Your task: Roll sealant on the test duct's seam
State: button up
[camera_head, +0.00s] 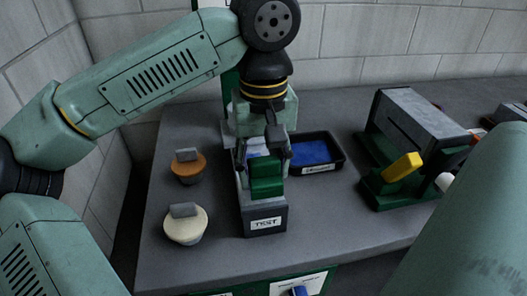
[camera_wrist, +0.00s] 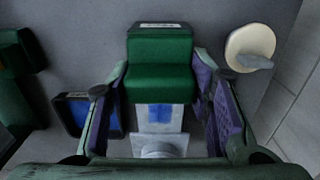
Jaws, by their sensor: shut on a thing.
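The green block also shows between the two fingers in the wrist view (camera_wrist: 160,82). A blue patch (camera_wrist: 160,113) shows on the grey surface just beside the block. Whether a roller sits under the block is hidden. A black tray (camera_head: 342,160) with blue content stands right of the duct.
Left of the duct stand an orange-topped pot (camera_head: 188,170) and a cream-topped pot (camera_head: 186,227). To the right, a green stand (camera_head: 384,187) carries a grey duct piece (camera_head: 418,122) and a yellow block (camera_head: 402,167). Bare bench (camera_head: 345,215) lies between duct and stand.

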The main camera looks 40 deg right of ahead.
aim_at(264, 159)
jog(key=shift+r, duration=1)
jog(key=shift+r, duration=0.15)
jog(key=shift+r, duration=1.35)
